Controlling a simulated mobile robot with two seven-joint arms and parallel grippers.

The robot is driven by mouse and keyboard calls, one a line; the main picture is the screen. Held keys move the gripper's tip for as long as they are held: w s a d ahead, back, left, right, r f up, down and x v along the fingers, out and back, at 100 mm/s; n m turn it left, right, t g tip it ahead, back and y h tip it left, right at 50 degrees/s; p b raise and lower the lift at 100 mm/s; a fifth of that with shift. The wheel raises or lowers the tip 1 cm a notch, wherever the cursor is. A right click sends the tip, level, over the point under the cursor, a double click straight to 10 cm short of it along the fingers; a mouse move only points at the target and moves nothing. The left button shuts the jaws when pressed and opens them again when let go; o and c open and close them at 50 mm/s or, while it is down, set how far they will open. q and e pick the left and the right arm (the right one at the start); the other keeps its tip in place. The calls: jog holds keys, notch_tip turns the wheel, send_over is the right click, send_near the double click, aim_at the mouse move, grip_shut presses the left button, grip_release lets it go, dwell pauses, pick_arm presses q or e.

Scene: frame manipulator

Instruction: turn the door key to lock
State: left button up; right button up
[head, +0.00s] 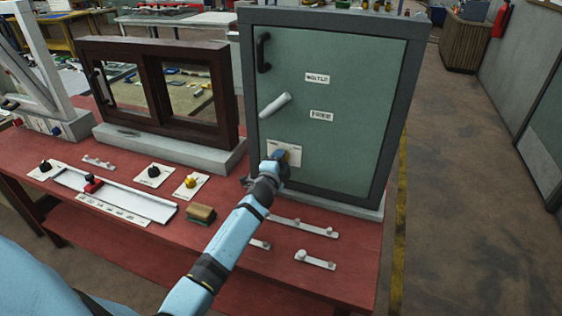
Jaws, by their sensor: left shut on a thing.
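A green door (350,125) in a dark grey frame (405,120) stands on the red bench. It has a white lever handle (274,104) and a black pull handle (263,52). Low on the door's left side is a pale key plate (297,155). My left gripper (277,158) reaches up to this plate and is shut on the door key, which it mostly hides. The angle of the key cannot be made out. My right gripper is not in view.
A brown window frame (160,128) stands left of the door. On the red bench (255,285) are a slider rail (120,200), knobs on plates, a brown-green block (201,214) and small metal latches (305,228). The floor on the right is clear.

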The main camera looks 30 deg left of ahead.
pick_arm(q)
jog(key=shift+a+r, duration=0.15)
jog(key=shift+r, duration=0.15)
jog(key=o, duration=0.7)
jog(key=shift+c, duration=0.2)
jog(key=shift+o, duration=1.3)
jog(key=shift+w+f, duration=0.1)
jog(key=shift+f, duration=0.15)
jog(key=b+v, duration=0.1)
jog(key=v, duration=1.3)
jog(key=shift+b, duration=0.35)
